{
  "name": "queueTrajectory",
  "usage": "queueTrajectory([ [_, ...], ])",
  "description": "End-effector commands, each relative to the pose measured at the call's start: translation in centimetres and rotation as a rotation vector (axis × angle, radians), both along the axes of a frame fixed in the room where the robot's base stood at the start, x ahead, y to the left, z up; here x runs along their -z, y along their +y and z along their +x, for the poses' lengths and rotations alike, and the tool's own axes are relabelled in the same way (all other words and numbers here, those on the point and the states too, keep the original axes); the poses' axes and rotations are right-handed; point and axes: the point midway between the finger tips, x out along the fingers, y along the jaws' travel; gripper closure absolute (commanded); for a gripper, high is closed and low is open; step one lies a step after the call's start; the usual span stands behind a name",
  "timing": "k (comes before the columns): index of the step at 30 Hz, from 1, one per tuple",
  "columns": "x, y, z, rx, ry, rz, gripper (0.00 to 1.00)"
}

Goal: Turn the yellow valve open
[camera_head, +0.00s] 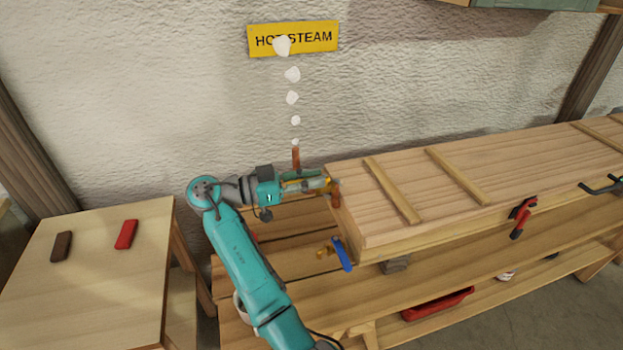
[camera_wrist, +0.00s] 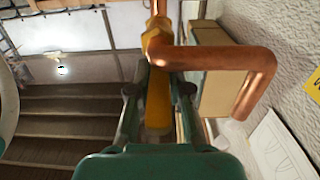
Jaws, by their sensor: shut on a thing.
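The yellow valve (camera_wrist: 157,100) has a yellow lever that lies between the two fingers of my gripper (camera_wrist: 157,90) in the wrist view. My gripper is shut on this lever. The brass valve body (camera_wrist: 153,42) sits just beyond the fingertips, on a copper pipe (camera_wrist: 225,57) that bends at the right. In the head view my gripper (camera_head: 322,184) is at the left end of the long wooden box and mostly covers the yellow valve. White puffs of steam (camera_head: 292,98) rise above an upright copper pipe end (camera_head: 296,158).
A blue-handled valve (camera_head: 342,254) is below my gripper, near the wooden box (camera_head: 440,190). A red clamp (camera_head: 523,216) is on the box's front. A side table (camera_head: 90,275) at left holds a red block (camera_head: 126,234) and a brown block (camera_head: 61,246). A "HOT STEAM" sign (camera_head: 320,38) hangs behind.

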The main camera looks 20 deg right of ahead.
Motion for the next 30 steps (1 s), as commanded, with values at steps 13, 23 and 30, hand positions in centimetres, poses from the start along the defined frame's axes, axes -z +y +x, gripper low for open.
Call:
queueTrajectory([
  [13, 0.1, 0.0, 0.0, 0.000, 0.001, 0.001, 0.56],
  [23, 0.0, 1.7, 0.1, -0.003, 0.001, 0.000, 0.56],
  [30, 0.0, 5.4, 0.3, -0.002, 0.001, 0.001, 0.56],
])
